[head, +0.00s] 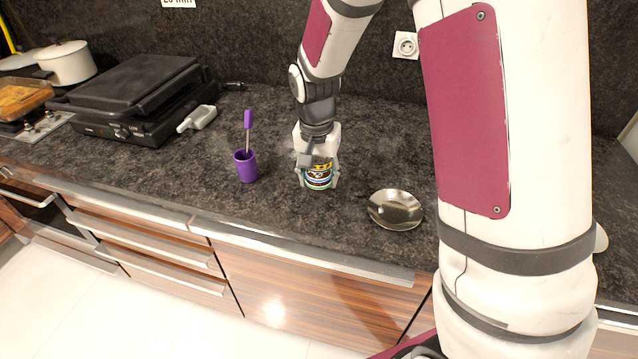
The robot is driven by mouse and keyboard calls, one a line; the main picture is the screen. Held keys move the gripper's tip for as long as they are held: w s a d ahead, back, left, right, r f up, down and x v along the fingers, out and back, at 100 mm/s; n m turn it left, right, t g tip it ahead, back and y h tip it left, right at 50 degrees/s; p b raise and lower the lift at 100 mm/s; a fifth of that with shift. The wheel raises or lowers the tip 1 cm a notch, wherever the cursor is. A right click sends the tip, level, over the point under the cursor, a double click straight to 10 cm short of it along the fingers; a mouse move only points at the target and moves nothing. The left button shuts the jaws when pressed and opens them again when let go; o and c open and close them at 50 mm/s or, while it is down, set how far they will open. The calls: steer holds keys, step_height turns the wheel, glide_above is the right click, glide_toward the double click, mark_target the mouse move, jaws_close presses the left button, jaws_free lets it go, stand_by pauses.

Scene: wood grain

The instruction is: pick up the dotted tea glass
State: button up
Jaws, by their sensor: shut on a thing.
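A small round vessel with a yellow, black, white and green-blue pattern (319,180) stands upright between the fingers of my gripper (318,176), on or just above the dark counter. It is the only thing in view that fits the dotted tea glass, though its pattern is too small to read clearly. My gripper points down from above and is shut on it, with a finger at each side. The gripper hides its upper part. I cannot tell whether its base touches the counter.
A purple cup (246,171) with a purple-handled utensil (248,122) stands to the left. A shiny metal bowl (395,210) lies to the right, near the front edge. A black grill (140,95) and a white pot (66,64) are at the far left. The counter behind the gripper is clear.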

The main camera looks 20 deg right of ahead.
steer(key=s+d, duration=0.3)
steer(key=s, duration=0.1)
steer(key=s+d+r, duration=0.1)
steer(key=s+d, duration=0.2)
steer(key=s, duration=0.1)
steer(key=s+d, duration=0.4)
steer(key=shift+s+r, duration=0.3)
steer(key=s+m+p, duration=0.1)
steer(key=s+p, duration=1.1)
steer(key=s, duration=0.1)
steer(key=w+b, duration=0.1)
steer(key=b, duration=0.1)
steer(key=w+d+b, duration=0.1)
steer(key=w+b, duration=0.3)
steer(key=b, duration=0.1)
steer(key=shift+w+d+f, duration=0.1)
steer(key=shift+d+f, duration=0.05)
steer(key=shift+d, duration=0.25)
steer(key=b, duration=0.4)
glide_above(395, 209)
steer(key=s, duration=0.1)
steer(key=shift+a+f, duration=0.25)
steer(key=f+b, duration=0.3)
steer(key=shift+w+f, duration=0.2)
steer(key=shift+w, duration=0.2)
steer(key=shift+f, duration=0.1)
steer(key=shift+f, duration=0.1)
